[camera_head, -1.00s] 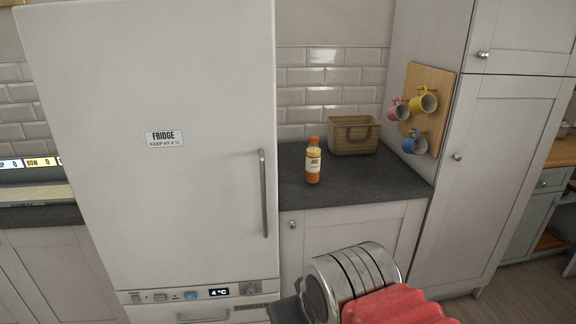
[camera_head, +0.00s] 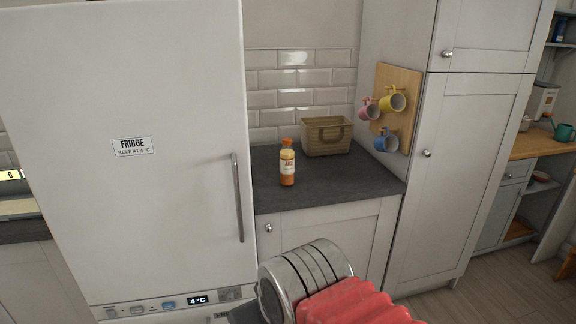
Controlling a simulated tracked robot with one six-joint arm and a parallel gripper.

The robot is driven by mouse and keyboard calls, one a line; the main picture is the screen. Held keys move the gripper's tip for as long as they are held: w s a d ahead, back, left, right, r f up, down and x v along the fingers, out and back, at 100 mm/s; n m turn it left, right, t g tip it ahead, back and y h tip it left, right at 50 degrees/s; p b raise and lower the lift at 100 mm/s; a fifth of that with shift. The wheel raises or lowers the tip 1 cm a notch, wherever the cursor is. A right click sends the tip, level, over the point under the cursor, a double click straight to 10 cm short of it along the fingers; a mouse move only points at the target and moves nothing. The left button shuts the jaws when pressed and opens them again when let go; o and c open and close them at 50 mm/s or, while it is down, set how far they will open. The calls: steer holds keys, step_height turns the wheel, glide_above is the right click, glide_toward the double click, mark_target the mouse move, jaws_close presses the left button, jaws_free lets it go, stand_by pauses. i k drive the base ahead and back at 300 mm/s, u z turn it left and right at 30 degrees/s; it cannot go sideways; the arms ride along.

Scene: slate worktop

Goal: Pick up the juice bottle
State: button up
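The juice bottle (camera_head: 287,168) stands upright on the dark slate worktop (camera_head: 335,190), just right of the fridge. It has an orange cap, a pale label and orange contents at the base. My arm shows at the bottom of the view as a silver joint and a red ribbed part, below and in front of the worktop and apart from the bottle. My gripper's fingers do not show clearly in this view.
A tall white fridge (camera_head: 130,200) with a vertical handle stands left of the bottle. A woven basket (camera_head: 326,138) sits behind it to the right. Several mugs hang on a wooden board (camera_head: 398,82) beside a tall cabinet (camera_head: 460,170). The worktop right of the bottle is clear.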

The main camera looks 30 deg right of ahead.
mark_target(287, 154)
steer(key=z, duration=0.05)
steer(key=i, duration=0.95)
steer(key=u, duration=0.1)
